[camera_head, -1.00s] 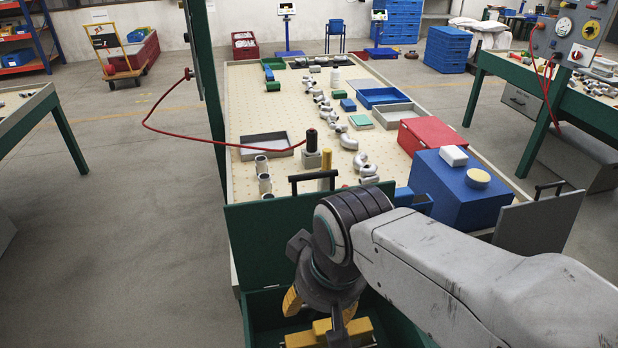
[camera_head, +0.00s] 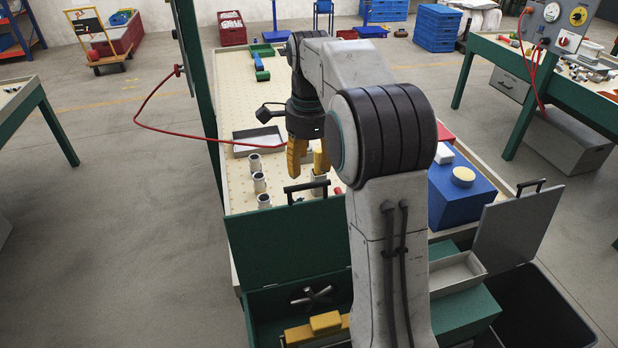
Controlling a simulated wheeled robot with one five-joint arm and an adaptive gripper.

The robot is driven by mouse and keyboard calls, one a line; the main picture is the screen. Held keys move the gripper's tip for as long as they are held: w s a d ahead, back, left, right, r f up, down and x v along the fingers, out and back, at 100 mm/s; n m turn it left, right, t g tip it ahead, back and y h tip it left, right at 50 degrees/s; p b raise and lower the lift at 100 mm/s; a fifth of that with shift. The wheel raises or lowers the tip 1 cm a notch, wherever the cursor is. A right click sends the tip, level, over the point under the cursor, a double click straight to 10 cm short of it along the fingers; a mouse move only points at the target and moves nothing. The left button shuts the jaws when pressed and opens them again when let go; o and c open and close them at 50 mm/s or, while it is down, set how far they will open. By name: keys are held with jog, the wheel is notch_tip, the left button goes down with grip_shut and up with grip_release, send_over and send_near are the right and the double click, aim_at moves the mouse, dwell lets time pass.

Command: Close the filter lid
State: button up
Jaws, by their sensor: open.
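A green lid (camera_head: 285,243) with a dark handle (camera_head: 306,188) stands upright, open, at the back of a green box (camera_head: 268,312) at the front. A grey lid (camera_head: 508,231) with its own dark handle also stands raised at the right, beside a dark open bin (camera_head: 540,308). I cannot tell for sure which one is the filter lid. My gripper (camera_head: 308,160), with yellow fingers, is open and points down above the table, just above and beyond the green lid's handle. It appears empty. My arm hides part of the green lid's right side and box.
Inside the green box are a cross-shaped knob (camera_head: 312,296) and a yellow block (camera_head: 325,322). A blue box (camera_head: 458,190) stands right of my arm. A red hose (camera_head: 160,132) hangs at left.

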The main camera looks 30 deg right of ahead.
aim_at(308, 187)
jog(key=shift+w+d+f, duration=0.1)
jog(key=shift+w+f, duration=0.1)
jog(key=shift+f, duration=1.65)
jog(key=shift+w+d+f, duration=0.1)
jog(key=shift+w+f, duration=0.1)
jog(key=shift+f, duration=1.6)
jog(key=shift+o, duration=0.2)
grip_shut()
jog(key=shift+s+f, duration=0.1)
